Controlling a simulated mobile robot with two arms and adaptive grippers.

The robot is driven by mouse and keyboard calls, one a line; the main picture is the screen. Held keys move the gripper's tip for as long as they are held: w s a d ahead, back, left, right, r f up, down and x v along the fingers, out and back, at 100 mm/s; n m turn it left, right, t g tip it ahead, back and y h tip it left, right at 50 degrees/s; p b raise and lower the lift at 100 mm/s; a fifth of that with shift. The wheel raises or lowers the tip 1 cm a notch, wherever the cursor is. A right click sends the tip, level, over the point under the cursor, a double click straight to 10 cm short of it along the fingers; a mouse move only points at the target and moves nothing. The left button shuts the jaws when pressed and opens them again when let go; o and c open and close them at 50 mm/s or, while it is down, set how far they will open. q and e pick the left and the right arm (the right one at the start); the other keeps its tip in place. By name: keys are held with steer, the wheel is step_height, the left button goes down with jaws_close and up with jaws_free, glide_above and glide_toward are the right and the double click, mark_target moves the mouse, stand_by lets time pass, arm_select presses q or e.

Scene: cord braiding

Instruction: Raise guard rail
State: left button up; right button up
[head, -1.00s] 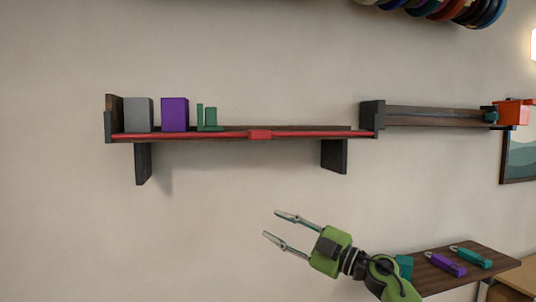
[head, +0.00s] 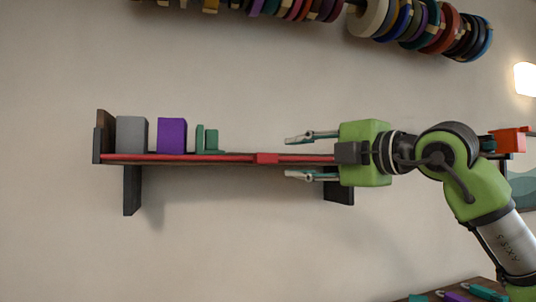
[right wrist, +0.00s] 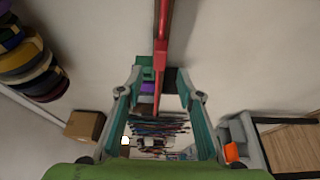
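The guard rail is a thin red bar (head: 210,157) along the front edge of the wall shelf, low at the shelf board, with a red block (head: 266,158) on it. My right gripper (head: 302,157) is open and level with the rail, just right of the block. In the head view one finger shows above the rail line and one below. In the right wrist view the red rail (right wrist: 160,55) points down the middle, toward the gap of the open gripper (right wrist: 160,84). I see no contact between fingers and rail. My left gripper is not in view.
On the shelf stand a grey box (head: 132,134), a purple box (head: 172,136) and green pieces (head: 206,139). Dark brackets (head: 132,190) hang below. Coloured spools (head: 420,25) hang above. An orange-red object (head: 509,140) is at right, behind my arm. The wall below the shelf is clear.

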mark_target(270, 156)
steer(key=p+x, duration=0.3)
steer(key=x, duration=0.5)
steer(key=shift+w+a+r, duration=0.1)
steer(key=shift+a+r, duration=0.05)
steer(key=shift+a, duration=0.1)
steer(key=shift+w+a+f+p, duration=0.2)
steer(key=shift+w+a+p, duration=0.25)
steer(key=shift+w, duration=0.05)
